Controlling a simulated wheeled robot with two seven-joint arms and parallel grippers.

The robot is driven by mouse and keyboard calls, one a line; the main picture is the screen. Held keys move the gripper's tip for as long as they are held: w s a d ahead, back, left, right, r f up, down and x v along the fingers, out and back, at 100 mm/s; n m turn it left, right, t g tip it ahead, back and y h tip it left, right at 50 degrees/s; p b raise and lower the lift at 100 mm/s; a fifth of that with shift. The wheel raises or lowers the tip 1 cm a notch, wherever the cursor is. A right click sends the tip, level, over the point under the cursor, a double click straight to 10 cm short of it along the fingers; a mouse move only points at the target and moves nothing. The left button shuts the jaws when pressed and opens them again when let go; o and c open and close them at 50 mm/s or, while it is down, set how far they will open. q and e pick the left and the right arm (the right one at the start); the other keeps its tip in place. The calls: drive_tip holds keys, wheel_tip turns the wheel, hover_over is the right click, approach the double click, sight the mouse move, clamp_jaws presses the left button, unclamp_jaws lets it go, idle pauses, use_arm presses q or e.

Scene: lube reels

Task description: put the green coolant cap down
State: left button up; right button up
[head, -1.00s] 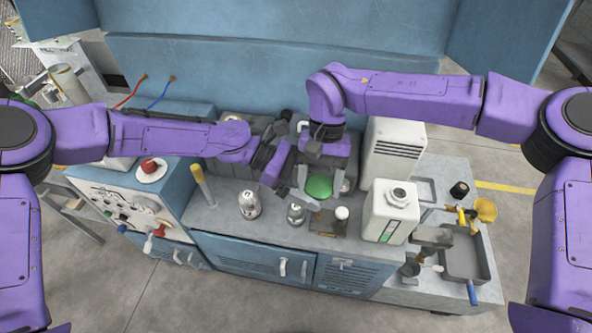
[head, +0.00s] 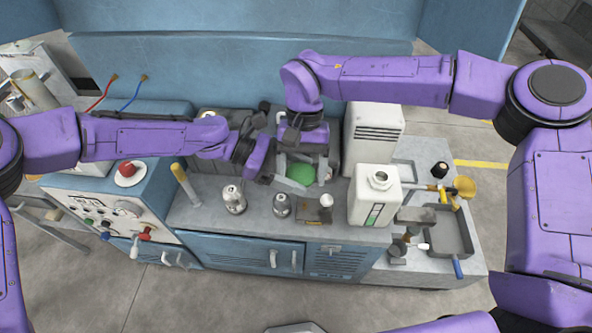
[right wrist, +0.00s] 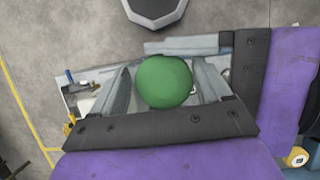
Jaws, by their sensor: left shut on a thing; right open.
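The green coolant cap (head: 301,174) is a round green disc at the middle of the workbench, between my two grippers. It also shows in the right wrist view (right wrist: 164,82), framed between the right fingers. My left gripper (head: 287,183) reaches in from the left and is shut on the cap's edge. My right gripper (head: 302,166) comes down from above with its fingers open on both sides of the cap; they also show in the right wrist view (right wrist: 160,90). Whether the right fingers touch the cap cannot be told. The cap's underside is hidden.
A white jug (head: 375,197) with an open neck stands right of the cap. Two metal containers (head: 234,199) (head: 281,205) and a small dark tray (head: 312,212) stand in front. A grey tray (head: 449,236) and a yellow funnel (head: 464,187) are at the right.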

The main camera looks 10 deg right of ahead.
drive_tip(key=shift+s+a, duration=0.2)
drive_tip(key=v, duration=1.1)
drive_tip(key=s+d+f+m+t+h, duration=0.1)
drive_tip(key=d+f+m+t+h, duration=0.4)
drive_tip(key=d+f, duration=0.65)
drive_tip(key=s+d+f+t+h, duration=0.1)
drive_tip(key=d+f+t+h, duration=0.2)
drive_tip(key=d+f+h, duration=0.8)
drive_tip(key=s+f+y, duration=0.5)
drive_tip(key=s+f, duration=0.3)
drive_tip(key=s, duration=0.4)
drive_tip(key=s+f+y, duration=0.6)
drive_tip(key=s+f, duration=0.1)
drive_tip(key=s, duration=0.5)
drive_tip(key=shift+d+f+n+y, duration=0.25)
drive_tip(key=shift+f+n+y, duration=0.05)
drive_tip(key=shift+f, duration=0.1)
